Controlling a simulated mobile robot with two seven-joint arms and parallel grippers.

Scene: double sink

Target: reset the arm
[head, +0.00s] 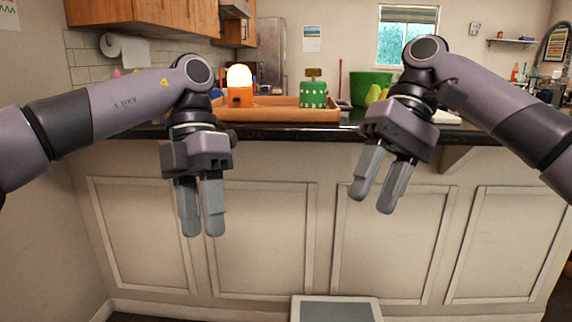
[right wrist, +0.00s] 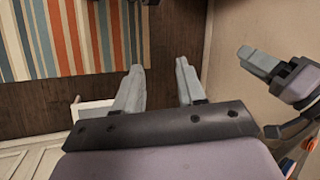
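My left gripper (head: 201,235) hangs in front of the counter's panelled side, fingers pointing down. Its two grey fingers are close together with almost no gap and nothing between them. It also shows in the right wrist view (right wrist: 246,60) at the right edge. My right gripper (head: 371,205) hangs at the right, tilted, with its fingers pointing down and left. Its fingers are apart and empty, which also shows in the right wrist view (right wrist: 159,66). Both arms bend over at about counter-top height.
The dark counter edge (head: 290,133) is close behind both grippers. A striped rug (right wrist: 85,35) lies on the dark floor.

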